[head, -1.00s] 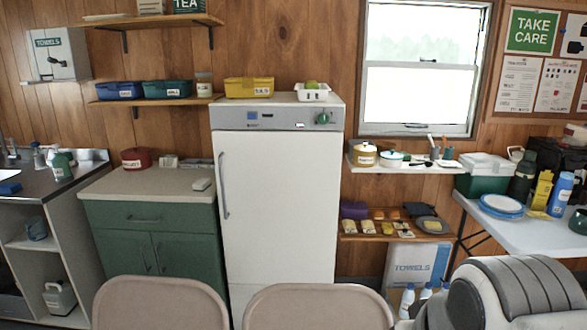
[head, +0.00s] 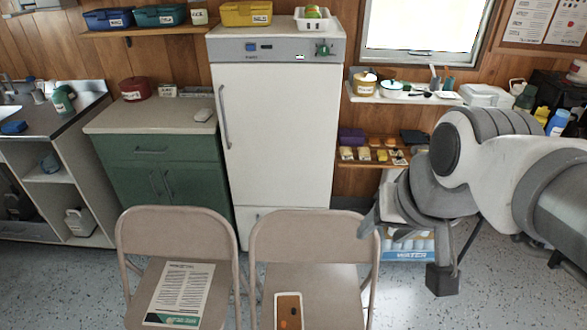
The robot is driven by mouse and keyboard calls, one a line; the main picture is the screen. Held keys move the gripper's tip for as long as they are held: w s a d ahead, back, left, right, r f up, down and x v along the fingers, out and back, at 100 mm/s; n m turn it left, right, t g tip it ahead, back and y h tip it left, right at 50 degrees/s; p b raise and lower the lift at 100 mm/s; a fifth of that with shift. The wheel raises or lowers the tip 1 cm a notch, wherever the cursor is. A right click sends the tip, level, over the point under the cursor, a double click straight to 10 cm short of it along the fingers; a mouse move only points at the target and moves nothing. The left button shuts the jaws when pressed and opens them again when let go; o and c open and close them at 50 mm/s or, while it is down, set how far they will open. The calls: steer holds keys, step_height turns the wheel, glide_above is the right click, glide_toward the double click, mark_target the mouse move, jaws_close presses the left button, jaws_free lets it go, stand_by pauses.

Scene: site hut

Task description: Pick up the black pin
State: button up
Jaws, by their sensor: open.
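I cannot make out a black pin for certain in the head view. A small brown, pale-edged board or tray (head: 289,299) lies on the seat of the right folding chair (head: 318,290), with small orange and dark marks on it, too small to identify. My gripper (head: 405,250) hangs from my arm at the right, in front of the low shelf and the towels box. It is open, with nothing seen between its fingers, and is above and to the right of the right chair's seat. My arm hides part of the table behind it.
A left folding chair (head: 178,285) holds a printed sheet (head: 180,294). Behind the chairs stand a white fridge (head: 275,140) and a green cabinet (head: 160,185). A low shelf (head: 352,164) carries small packets. Speckled floor (head: 420,310) is clear at the lower right.

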steer(key=w+a+f+m+g+y+b, duration=0.15)
steer(key=w+a+f+m+b, duration=0.3)
steer(key=w+f, duration=0.55)
steer(key=m+g+h+b, duration=0.2)
steer(key=m+g+b, duration=0.2)
steer(key=m+b, duration=0.85)
glide_above(294, 310)
steer(key=b, duration=0.2)
steer(key=f+n, duration=0.1)
steer(key=f, duration=3.3)
steer(key=f+n, duration=0.1)
steer(key=f, duration=1.7)
steer(key=shift+w+d+n, duration=0.1)
steer(key=shift+d+n, duration=0.15)
steer(key=shift+n, duration=0.05)
steer(key=f+b, duration=0.2)
steer(key=f, duration=0.1)
steer(key=f+b, duration=0.1)
steer(key=f, duration=0.1)
steer(key=shift+a+f, duration=0.1)
steer(key=shift+a, duration=0.15)
jaws_close()
